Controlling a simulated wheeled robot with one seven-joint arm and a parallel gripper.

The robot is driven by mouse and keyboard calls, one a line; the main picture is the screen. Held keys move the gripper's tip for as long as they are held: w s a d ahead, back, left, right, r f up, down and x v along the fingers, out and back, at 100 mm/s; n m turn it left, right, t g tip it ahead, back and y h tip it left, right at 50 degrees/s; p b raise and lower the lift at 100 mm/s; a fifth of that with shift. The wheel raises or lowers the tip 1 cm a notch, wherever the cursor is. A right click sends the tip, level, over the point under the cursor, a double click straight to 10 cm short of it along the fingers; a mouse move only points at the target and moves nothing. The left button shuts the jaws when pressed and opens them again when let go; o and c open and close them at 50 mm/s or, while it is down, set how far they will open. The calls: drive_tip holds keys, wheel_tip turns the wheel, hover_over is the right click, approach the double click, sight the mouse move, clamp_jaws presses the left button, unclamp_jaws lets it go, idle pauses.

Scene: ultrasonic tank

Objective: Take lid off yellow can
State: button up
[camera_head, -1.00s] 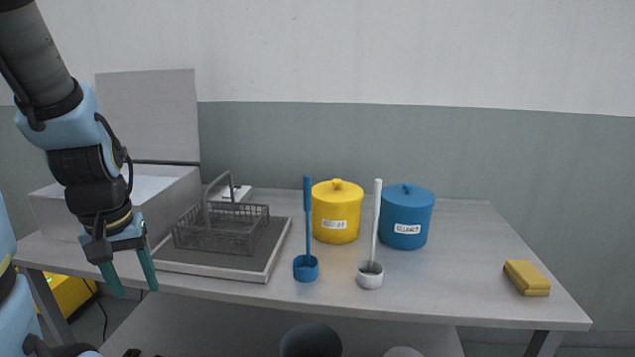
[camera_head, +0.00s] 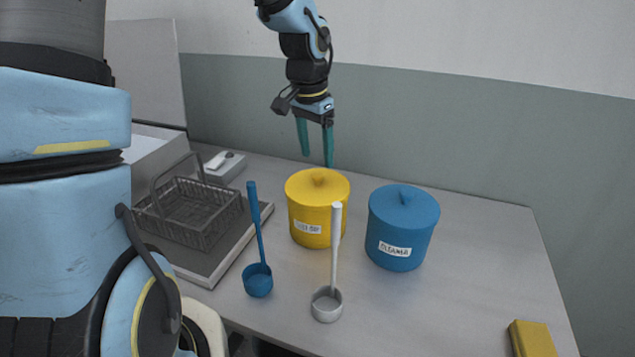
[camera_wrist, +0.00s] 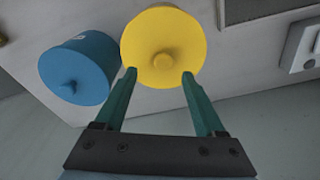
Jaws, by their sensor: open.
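The yellow can (camera_head: 314,226) stands upright on the table with its yellow lid (camera_head: 318,184) on and a small knob on top. In the wrist view the lid (camera_wrist: 164,38) is seen from above, with its knob (camera_wrist: 163,62) between the lines of my fingers. My gripper (camera_head: 316,160) is open and empty, with its teal fingers pointing down above the lid. In the wrist view my gripper (camera_wrist: 159,75) shows its fingertips apart, on either side of the knob. Whether the fingertips touch the lid is hard to tell; they look a little above or behind it.
A blue can (camera_head: 400,232) with its lid on stands just right of the yellow can. A blue ladle (camera_head: 258,278) and a white ladle (camera_head: 327,303) stand in front. A wire basket (camera_head: 190,215) is on the left, and a yellow sponge (camera_head: 532,339) lies at the right front.

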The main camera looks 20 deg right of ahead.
sight(318, 174)
drive_tip(key=shift+w+d+f+p, duration=0.15)
drive_tip(key=shift+f+p, duration=0.15)
drive_tip(key=shift+f, duration=0.6)
drive_tip(key=shift+w+f+p, duration=0.1)
drive_tip(key=shift+f+p, duration=0.25)
drive_tip(key=shift+f, duration=0.55)
drive_tip(key=shift+w+d+f+p, duration=0.15)
drive_tip(key=shift+f+p, duration=0.15)
drive_tip(key=shift+f, duration=0.6)
clamp_jaws()
